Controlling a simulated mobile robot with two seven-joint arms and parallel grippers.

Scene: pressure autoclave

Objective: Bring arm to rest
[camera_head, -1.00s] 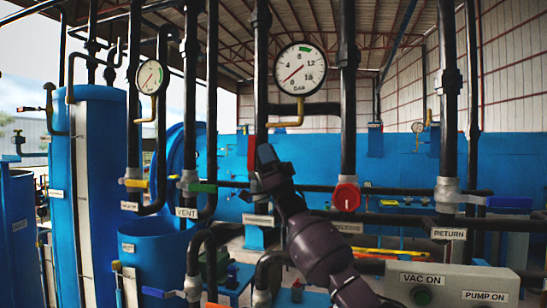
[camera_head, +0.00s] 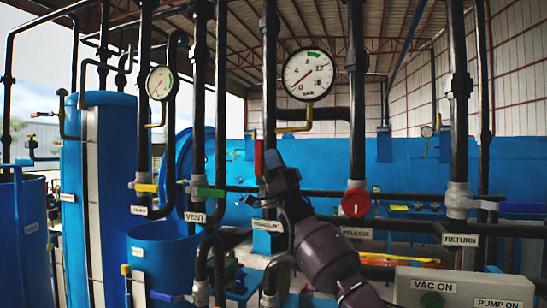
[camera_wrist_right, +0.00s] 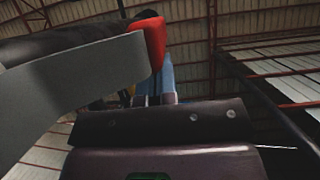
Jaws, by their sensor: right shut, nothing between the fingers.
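My right gripper (camera_head: 270,160) is shut and empty, pointing up in front of the pipes in the head view. It is close beside the upright red valve handle (camera_head: 258,157), just to its right; I cannot tell if they touch. In the right wrist view, a red end piece (camera_wrist_right: 150,40) on a wide grey bar fills the upper left, close to the lens. The bluish fingers (camera_wrist_right: 167,82) show partly behind the dark gripper body. My right arm comes up from the bottom of the head view. My left gripper is not in view.
Vertical black pipes stand on both sides of the arm. A round red knob (camera_head: 356,202) is to the right, a green handle (camera_head: 207,192) to the left. A large dial gauge (camera_head: 309,75) is above. The control box (camera_head: 410,290) is at lower right.

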